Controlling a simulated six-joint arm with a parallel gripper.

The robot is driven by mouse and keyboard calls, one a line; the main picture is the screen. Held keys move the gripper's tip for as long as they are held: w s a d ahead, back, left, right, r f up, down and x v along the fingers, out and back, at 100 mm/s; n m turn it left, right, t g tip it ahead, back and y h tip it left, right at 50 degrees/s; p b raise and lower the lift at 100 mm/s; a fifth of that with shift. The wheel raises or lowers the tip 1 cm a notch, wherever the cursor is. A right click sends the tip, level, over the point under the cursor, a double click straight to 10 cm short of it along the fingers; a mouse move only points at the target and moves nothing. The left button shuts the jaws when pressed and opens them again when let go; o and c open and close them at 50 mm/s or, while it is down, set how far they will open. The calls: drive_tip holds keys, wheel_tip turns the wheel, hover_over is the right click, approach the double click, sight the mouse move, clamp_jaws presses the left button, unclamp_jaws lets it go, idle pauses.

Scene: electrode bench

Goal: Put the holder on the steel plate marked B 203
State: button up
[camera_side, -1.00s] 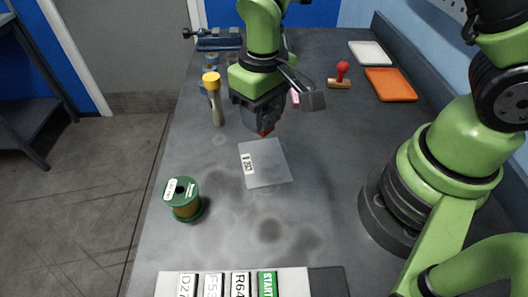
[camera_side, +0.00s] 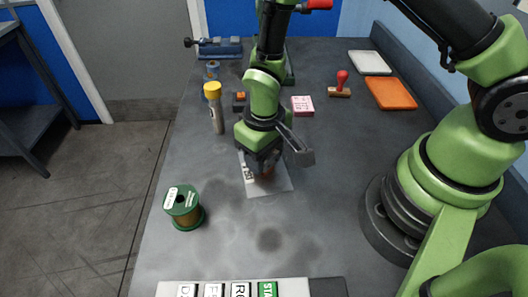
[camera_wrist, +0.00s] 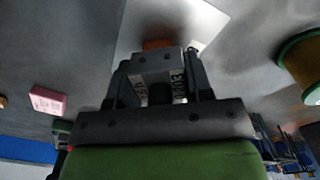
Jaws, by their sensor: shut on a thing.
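The steel plate (camera_side: 280,186) lies flat on the bench, with a white label (camera_side: 248,172) at its left edge partly covered by my gripper. The plate also shows bright in the wrist view (camera_wrist: 195,20). My gripper (camera_side: 264,168) points down over the plate and is shut on the holder, whose orange-brown part (camera_side: 267,174) shows just below the jaws. In the wrist view the holder's orange end (camera_wrist: 157,44) shows past the jaws, against the plate. Most of the holder is hidden by the jaws. I cannot tell whether it touches the plate.
A green spool (camera_side: 183,206) stands left of the plate. A yellow-capped bottle (camera_side: 214,110), a small dark block with an orange top (camera_side: 239,99) and a pink box (camera_side: 302,106) stand behind. A stamp (camera_side: 341,87) and an orange tray (camera_side: 390,93) are farther right.

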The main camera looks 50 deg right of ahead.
drive_tip(key=o, duration=1.2)
wheel_tip(320, 180, up, 13)
drive_tip(key=shift+f, duration=0.2)
drive_tip(key=shift+s+d+r+m+t+y, duration=0.35)
drive_tip(key=shift+s+d+r+m+t, duration=0.55)
drive_tip(key=shift+s+r, duration=1.5)
drive_tip(key=shift+s+d+r+m+t+y, duration=0.4)
drive_tip(key=shift+s+d+r+t, duration=1)
drive_tip(key=shift+r, duration=1.65)
drive_tip(key=shift+s+d+r+m+t+y, duration=0.25)
drive_tip(key=shift+s+d+r+m+t, duration=0.75)
drive_tip(key=shift+s+r, duration=1.65)
drive_tip(key=shift+w+a+n+t, duration=0.1)
drive_tip(key=shift+a+n+t, duration=0.2)
drive_tip(key=shift+a, duration=0.05)
